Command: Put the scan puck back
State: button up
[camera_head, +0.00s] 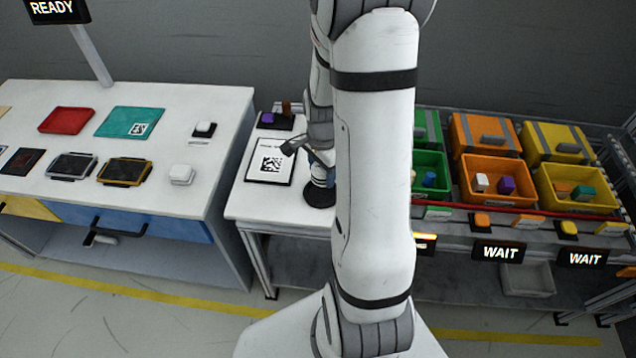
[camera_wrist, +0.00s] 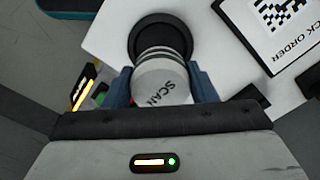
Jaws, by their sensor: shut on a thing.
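The scan puck (camera_wrist: 160,82) is a pale round piece with "SCAN" on its face. In the wrist view it sits between the two blue fingers of my gripper (camera_wrist: 163,90), which is shut on it. A black round holder (camera_wrist: 158,24) shows just beyond the puck and is partly covered by it. In the head view my gripper (camera_head: 320,166) is over the small white table, directly above the black holder (camera_head: 319,195). The puck is mostly hidden there behind my gripper and arm. I cannot tell whether the puck touches the holder.
An order sheet with a square code (camera_head: 269,164) lies left of the holder. A dark tray with a purple piece (camera_head: 268,118) is behind it. A white workbench (camera_head: 190,110) stands to the left. Orange bins (camera_head: 495,178) and other coloured bins stand on the right.

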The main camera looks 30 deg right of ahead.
aim_at(321, 193)
jog(key=shift+f+p, duration=0.3)
jog(key=shift+f, duration=2.7)
jog(key=shift+f, duration=0.2)
jog(key=o, duration=1.1)
jog(key=shift+c, duration=0.2)
jog(key=shift+r, duration=0.15)
